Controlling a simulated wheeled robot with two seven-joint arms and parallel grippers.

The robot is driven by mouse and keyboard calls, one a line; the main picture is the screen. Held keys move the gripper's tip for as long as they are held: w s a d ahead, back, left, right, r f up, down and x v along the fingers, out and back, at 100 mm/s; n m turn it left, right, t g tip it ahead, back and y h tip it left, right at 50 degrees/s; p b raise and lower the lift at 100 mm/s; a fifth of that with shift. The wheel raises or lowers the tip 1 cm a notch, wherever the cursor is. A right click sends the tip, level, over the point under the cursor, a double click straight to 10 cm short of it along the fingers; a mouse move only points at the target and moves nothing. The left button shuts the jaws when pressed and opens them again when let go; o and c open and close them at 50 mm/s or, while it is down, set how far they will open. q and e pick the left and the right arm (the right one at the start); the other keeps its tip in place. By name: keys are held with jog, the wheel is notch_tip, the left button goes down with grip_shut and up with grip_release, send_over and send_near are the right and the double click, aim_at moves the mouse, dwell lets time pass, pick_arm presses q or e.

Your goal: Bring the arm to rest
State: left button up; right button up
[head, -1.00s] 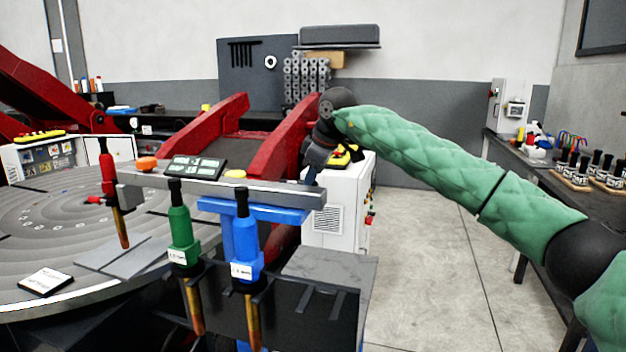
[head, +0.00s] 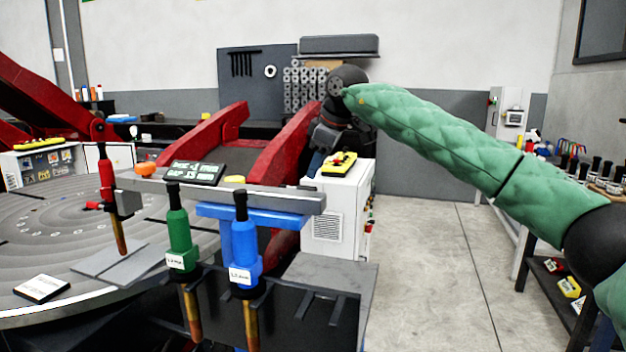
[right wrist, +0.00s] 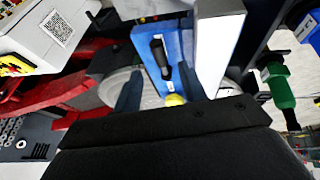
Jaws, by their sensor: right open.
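My right arm, in a green quilted sleeve, reaches in from the right edge in the head view. Its dark wrist is bent downward beside the red frame arm (head: 283,150). My right gripper (head: 318,163) points down behind the grey rail (head: 245,196), partly hidden against the dark background. In the right wrist view the gripper (right wrist: 160,92) has its two blue-grey fingers apart, with nothing seen held between them. The blue bracket (right wrist: 176,48) and a yellow button (right wrist: 175,100) lie beyond the fingers. My left gripper is out of view.
A green torch (head: 178,232) and a blue torch (head: 244,245) hang upright at the dark rack (head: 330,272). A white cabinet (head: 340,205) stands close to my wrist. A workbench (head: 545,212) is at right. The floor (head: 440,265) between is clear.

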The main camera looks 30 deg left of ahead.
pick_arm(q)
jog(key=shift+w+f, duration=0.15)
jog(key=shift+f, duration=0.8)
pick_arm(e)
jog(key=shift+v, duration=0.85)
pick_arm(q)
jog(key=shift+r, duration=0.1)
